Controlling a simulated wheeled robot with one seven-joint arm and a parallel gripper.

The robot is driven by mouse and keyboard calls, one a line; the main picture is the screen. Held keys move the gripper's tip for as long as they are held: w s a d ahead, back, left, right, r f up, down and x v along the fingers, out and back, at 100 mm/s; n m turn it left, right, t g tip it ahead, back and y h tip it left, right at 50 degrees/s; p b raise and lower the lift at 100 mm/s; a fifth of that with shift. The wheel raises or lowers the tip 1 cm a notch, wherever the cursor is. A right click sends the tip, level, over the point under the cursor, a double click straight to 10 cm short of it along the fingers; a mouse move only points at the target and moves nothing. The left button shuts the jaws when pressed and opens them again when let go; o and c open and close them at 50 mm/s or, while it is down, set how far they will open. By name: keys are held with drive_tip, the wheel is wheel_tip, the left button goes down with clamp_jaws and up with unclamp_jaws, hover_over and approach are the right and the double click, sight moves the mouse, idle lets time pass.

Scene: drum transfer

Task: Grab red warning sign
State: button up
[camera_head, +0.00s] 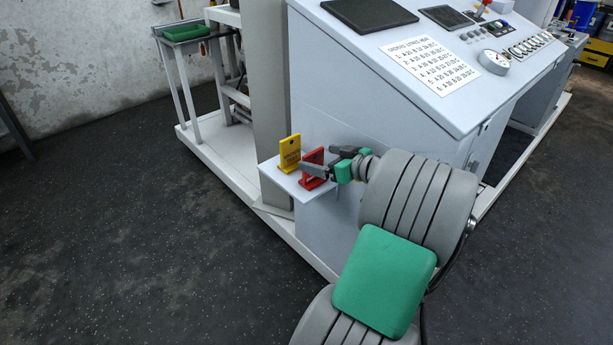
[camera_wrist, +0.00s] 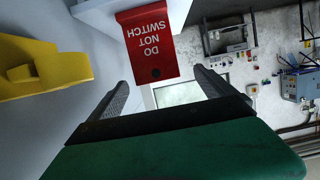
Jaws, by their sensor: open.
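The red warning sign (camera_head: 311,168) stands on a small white shelf (camera_head: 313,192) on the side of the grey console. In the wrist view the red sign (camera_wrist: 148,45) appears upside down, reads "DO NOT SWITCH" and has a dark hole near its edge. My gripper (camera_head: 325,162) is at the red sign, and its fingers partly cover the sign in the head view. In the wrist view my gripper (camera_wrist: 163,88) is open, with one finger on each side of the sign's lower end. I cannot tell whether either finger touches it.
A yellow sign (camera_head: 289,153) stands just left of the red one on the shelf; it also shows at the left in the wrist view (camera_wrist: 45,66). The grey console (camera_head: 335,110) rises behind the shelf. Dark floor (camera_head: 130,240) is clear at left.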

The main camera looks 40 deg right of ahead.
drive_tip(key=shift+d+f, duration=0.1)
drive_tip(key=shift+d, duration=0.25)
drive_tip(key=x, duration=0.7)
drive_tip(key=shift+w+b, duration=0.15)
drive_tip(key=shift+b, duration=0.25)
drive_tip(key=c, duration=1.5)
drive_tip(key=shift+o, duration=0.2)
